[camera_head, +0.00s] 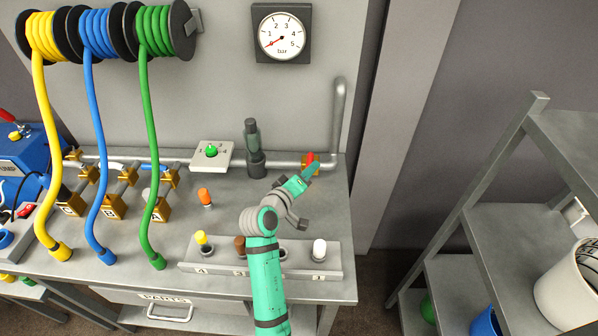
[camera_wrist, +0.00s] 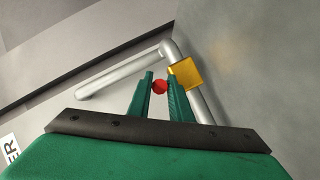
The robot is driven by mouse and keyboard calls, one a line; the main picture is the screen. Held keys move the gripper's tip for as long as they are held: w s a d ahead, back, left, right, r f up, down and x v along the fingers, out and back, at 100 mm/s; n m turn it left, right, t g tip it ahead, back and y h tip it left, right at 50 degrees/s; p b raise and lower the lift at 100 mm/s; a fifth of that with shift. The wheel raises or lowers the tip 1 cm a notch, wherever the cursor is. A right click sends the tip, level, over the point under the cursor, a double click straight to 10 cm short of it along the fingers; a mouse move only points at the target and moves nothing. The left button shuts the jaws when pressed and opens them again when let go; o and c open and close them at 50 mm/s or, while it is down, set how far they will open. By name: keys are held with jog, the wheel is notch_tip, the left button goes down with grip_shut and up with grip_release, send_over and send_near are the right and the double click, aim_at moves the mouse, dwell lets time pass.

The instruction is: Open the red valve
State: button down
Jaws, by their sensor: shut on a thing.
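The red valve handle (camera_head: 310,157) sits on a brass valve body (camera_head: 317,167) at the right end of the horizontal grey pipe. In the wrist view the red handle (camera_wrist: 159,87) is seen between my green fingers, with the yellow brass body (camera_wrist: 187,71) just to the right on the pipe. My gripper (camera_head: 307,172) reaches the valve from the front left. In the wrist view my gripper (camera_wrist: 160,88) is shut on the red handle. Most of the handle is hidden by the fingers, so its exact angle is unclear.
A pressure gauge (camera_head: 282,36) on the wall reads near the low end. A dark green upright fitting (camera_head: 252,148) stands left of my gripper. A holder strip (camera_head: 262,262) with several knobs lies under my arm. A grey shelf (camera_head: 520,235) stands at the right.

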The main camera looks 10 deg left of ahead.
jog(key=shift+s+a+f, duration=0.1)
jog(key=shift+a, duration=0.35)
jog(key=c, duration=1.6)
grip_release()
jog(key=shift+c, duration=0.2)
jog(key=shift+w+d, duration=0.1)
jog(key=shift+w, duration=0.1)
jog(key=v, duration=1.1)
jog(key=shift+c, duration=0.4)
